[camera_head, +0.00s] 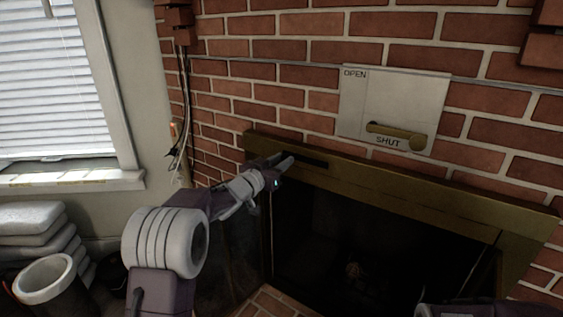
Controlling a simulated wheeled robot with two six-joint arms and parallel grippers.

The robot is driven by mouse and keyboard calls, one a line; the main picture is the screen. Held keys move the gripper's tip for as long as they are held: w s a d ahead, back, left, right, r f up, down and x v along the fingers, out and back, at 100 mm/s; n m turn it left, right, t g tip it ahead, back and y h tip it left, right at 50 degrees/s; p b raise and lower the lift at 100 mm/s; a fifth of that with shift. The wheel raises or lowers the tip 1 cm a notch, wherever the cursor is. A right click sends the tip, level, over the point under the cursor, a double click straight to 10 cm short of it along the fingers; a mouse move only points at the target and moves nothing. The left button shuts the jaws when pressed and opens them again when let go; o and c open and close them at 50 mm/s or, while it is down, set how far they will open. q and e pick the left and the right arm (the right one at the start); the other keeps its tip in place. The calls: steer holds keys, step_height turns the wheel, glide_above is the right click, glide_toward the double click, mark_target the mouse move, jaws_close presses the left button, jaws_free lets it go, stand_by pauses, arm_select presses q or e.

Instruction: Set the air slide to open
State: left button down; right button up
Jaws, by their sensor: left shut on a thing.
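The air slide's dark slot (313,163) is in the brass-coloured top bar of the fireplace front. My left gripper (286,163) is at the left end of this slot, shut on the air slide. The slide's tab is hidden by the fingers. The slot shows dark and empty to the right of the fingertips. No open or shut marking is readable beside the slot. Part of my right arm shows at the bottom right edge; its gripper is not seen.
A pale plate (385,90) marked OPEN and SHUT, with a brass handle (393,135) lying near SHUT, is on the brick wall above. The dark firebox opening (350,235) is below the bar. A white pot (45,278) and stacked bags (32,217) stand at left.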

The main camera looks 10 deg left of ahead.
mark_target(309, 159)
stand_by(0.7)
arm_select(q)
steer(key=d, duration=0.2)
steer(key=s+d+b, duration=0.1)
steer(key=d, duration=0.1)
steer(key=s+d+b, duration=0.1)
steer(key=d, duration=0.1)
steer(key=shift+s+f, duration=0.1)
steer(key=shift+s, duration=0.15)
steer(key=shift+a, duration=0.1)
steer(key=c, duration=1.3)
jaws_free()
steer(key=shift+c, duration=0.2)
steer(key=shift+o, duration=1.2)
